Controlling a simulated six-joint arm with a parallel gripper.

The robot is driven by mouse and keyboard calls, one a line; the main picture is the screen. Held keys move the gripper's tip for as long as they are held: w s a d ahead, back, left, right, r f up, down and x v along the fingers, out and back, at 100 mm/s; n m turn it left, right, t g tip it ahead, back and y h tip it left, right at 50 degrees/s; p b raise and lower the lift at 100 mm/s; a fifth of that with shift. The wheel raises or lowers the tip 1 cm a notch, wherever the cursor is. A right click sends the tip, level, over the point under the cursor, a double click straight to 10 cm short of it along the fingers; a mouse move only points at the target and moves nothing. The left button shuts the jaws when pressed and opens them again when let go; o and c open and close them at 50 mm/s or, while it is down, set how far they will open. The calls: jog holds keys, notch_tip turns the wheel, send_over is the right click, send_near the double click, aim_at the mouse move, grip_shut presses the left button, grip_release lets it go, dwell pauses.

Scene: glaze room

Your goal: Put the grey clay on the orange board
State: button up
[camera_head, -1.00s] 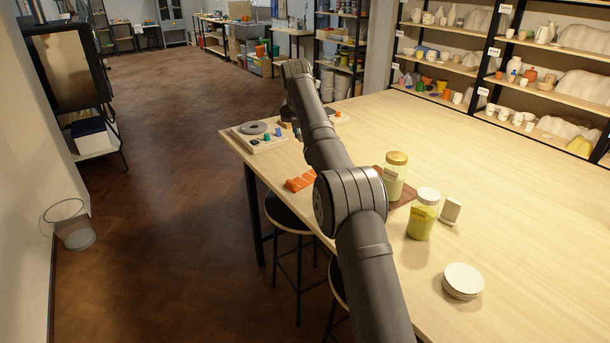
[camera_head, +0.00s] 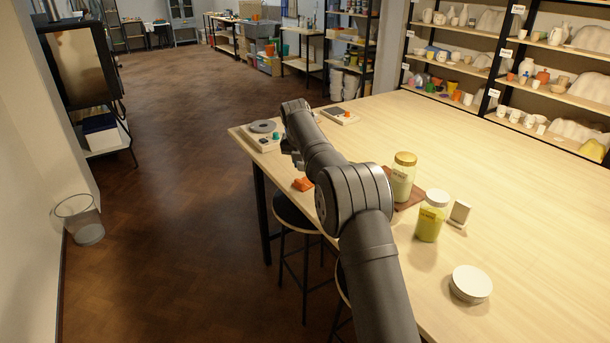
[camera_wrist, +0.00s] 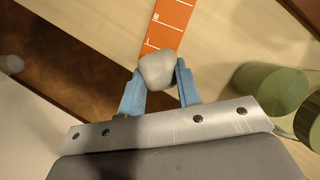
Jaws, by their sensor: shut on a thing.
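The grey clay (camera_wrist: 157,69) is a pale rounded lump between the two blue fingertips of my gripper (camera_wrist: 157,76) in the wrist view. My gripper is shut on it. The orange board (camera_wrist: 172,24) is a flat strip with white markings, and its near end runs behind the clay in this view. I cannot tell how high the clay is above the board or the table. In the head view a part of the orange board (camera_head: 303,184) shows at the table's left edge. There my arm hides the clay and most of the gripper.
Two jars (camera_head: 403,177) (camera_head: 431,216) stand right of my arm, one on a brown board (camera_head: 412,198). A small stand (camera_head: 459,213), stacked white dishes (camera_head: 470,283), a grey scale with a round plate (camera_head: 263,140) and another device (camera_head: 341,116) are also on the table (camera_head: 500,180).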

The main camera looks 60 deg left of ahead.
jog(key=shift+f, duration=2.35)
jog(key=shift+f, duration=0.1)
jog(key=o, duration=1)
jog(key=v, duration=1.2)
